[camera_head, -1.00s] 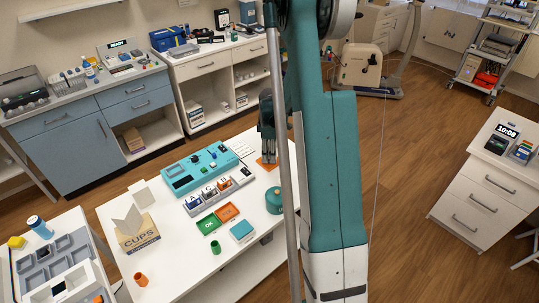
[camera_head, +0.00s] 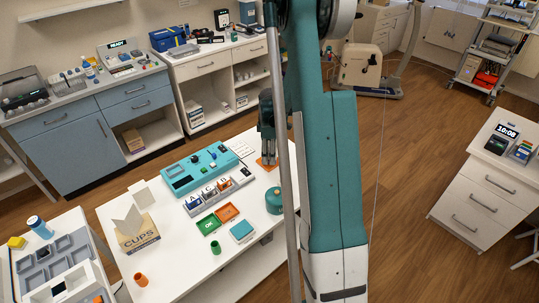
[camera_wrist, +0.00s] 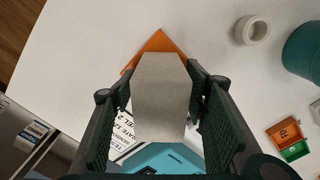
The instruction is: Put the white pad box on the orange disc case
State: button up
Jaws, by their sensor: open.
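The white pad box (camera_wrist: 162,100) looks pale grey in the wrist view and stands between the two fingers of my gripper (camera_wrist: 161,82). The fingers are open, one on each side and close to it. The orange disc case (camera_wrist: 160,41) lies flat beneath, with its far corner showing beyond the box. Whether the box touches the case is hard to tell. In the head view my gripper (camera_head: 267,153) points down over the orange disc case (camera_head: 261,164) at the table's far edge. The box is not clearly seen there.
A teal device (camera_head: 183,181) and a grey labelled rack (camera_head: 196,209) lie left of my gripper. Green (camera_head: 208,225) and orange (camera_head: 228,212) trays, a teal round container (camera_head: 274,203) and a cups box (camera_head: 137,238) are nearer. A white ring (camera_wrist: 241,31) lies right of the case.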

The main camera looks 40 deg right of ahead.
notch_tip(320, 180, up, 12)
jog(key=shift+f+p, duration=0.1)
jog(key=shift+p, duration=0.3)
dwell(0.7)
jog(key=shift+a, duration=0.1)
jog(key=shift+a+r, duration=0.2)
jog(key=shift+r, duration=0.1)
jog(key=s+a+r+m+t+h, duration=0.15)
jog(key=s+a+r, duration=0.25)
jog(key=a+r, duration=0.6)
jog(key=s+a+r+m+t+y, duration=0.1)
jog(key=s+a+r+m+t, duration=0.2)
jog(key=a+r, duration=0.65)
jog(key=s+a+m+t, duration=0.2)
jog(key=s+a+m, duration=0.2)
jog(key=s+a, duration=1.5)
jog(key=shift+a+t, duration=0.35)
jog(key=shift+a, duration=0.4)
